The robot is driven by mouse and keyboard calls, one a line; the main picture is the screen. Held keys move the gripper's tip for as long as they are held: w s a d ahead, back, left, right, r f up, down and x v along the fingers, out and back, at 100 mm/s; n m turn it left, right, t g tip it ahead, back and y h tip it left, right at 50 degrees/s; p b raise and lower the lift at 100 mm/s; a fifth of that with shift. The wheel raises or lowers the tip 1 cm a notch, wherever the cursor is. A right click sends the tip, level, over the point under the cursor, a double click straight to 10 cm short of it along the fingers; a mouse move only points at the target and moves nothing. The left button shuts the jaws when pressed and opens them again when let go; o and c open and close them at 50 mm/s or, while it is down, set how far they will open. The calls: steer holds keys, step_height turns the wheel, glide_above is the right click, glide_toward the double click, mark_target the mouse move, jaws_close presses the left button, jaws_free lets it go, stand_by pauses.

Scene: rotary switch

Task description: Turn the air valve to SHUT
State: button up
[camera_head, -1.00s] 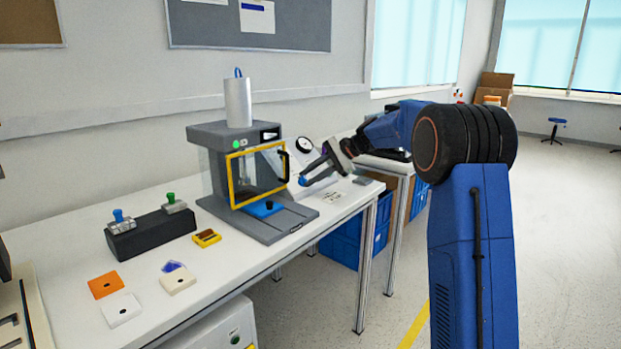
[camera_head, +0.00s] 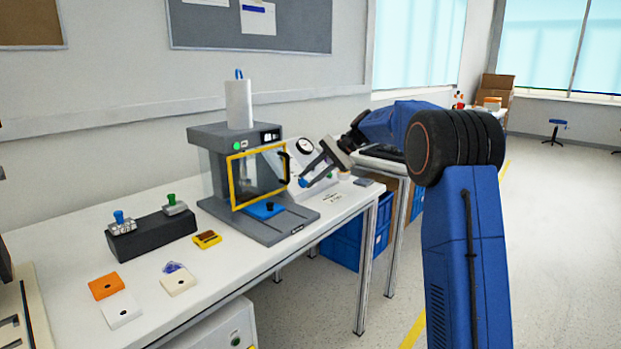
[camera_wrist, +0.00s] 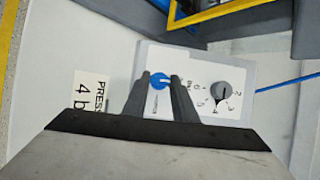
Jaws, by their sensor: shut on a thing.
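The air valve is a blue knob (camera_wrist: 160,81) on a pale control panel (camera_wrist: 205,70) in the wrist view. My gripper (camera_wrist: 159,86) has its two dark fingers closed on either side of the blue knob. In the head view my gripper (camera_head: 304,181) is at the panel, right of the press, with a bit of blue at its tip. The knob's pointing direction and the small print beside it cannot be read, and the fingers cover part of the panel.
A grey dial (camera_wrist: 221,92) with numbers sits close to the right of my fingers. A press (camera_head: 243,190) with a yellow-framed guard (camera_head: 233,180) stands left of the panel. A round gauge (camera_head: 304,146) is above. A "PRESS" label (camera_wrist: 90,97) lies on the bench.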

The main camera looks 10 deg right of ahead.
steer(key=o, duration=1)
steer(key=shift+o, duration=0.2)
steer(key=v, duration=1.7)
steer(key=shift+d, duration=0.2)
steer(key=shift+s+r, duration=0.1)
steer(key=shift+s, duration=0.05)
